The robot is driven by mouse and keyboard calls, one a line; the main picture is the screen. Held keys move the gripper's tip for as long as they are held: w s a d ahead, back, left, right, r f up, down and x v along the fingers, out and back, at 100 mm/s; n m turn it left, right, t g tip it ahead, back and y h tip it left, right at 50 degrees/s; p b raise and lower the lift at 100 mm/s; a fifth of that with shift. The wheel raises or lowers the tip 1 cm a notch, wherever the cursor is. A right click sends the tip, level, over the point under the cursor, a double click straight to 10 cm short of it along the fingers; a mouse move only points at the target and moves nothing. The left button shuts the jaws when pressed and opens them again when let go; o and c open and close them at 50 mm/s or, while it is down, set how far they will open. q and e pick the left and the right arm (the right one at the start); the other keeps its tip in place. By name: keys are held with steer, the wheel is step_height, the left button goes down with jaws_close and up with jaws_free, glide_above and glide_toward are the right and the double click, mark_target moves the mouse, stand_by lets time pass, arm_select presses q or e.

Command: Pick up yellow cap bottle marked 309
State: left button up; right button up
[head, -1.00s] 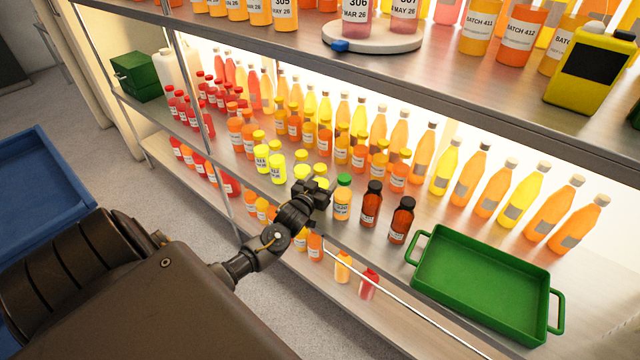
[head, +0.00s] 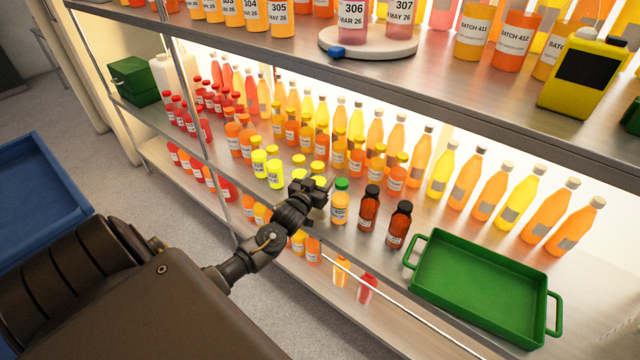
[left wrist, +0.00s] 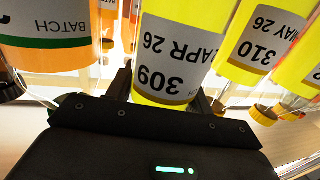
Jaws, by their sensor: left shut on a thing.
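In the head view my left gripper (head: 321,190) is at the front of the middle shelf, just left of the green-cap bottle (head: 340,204). There the gripper mostly hides the held bottle. My right gripper is not in view.
Bottle 310 (left wrist: 262,45) stands close beside 309 in the wrist view, and an orange BATCH bottle (left wrist: 45,25) is on the other side. Two dark-cap brown bottles (head: 369,208) and a green tray (head: 480,275) are to the right. The upper shelf (head: 240,45) overhangs.

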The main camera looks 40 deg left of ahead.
arm_select(q)
steer(key=s+d+r, duration=0.1)
steer(key=s+r, duration=0.9)
steer(key=s, duration=0.4)
steer(key=shift+d+r, duration=0.2)
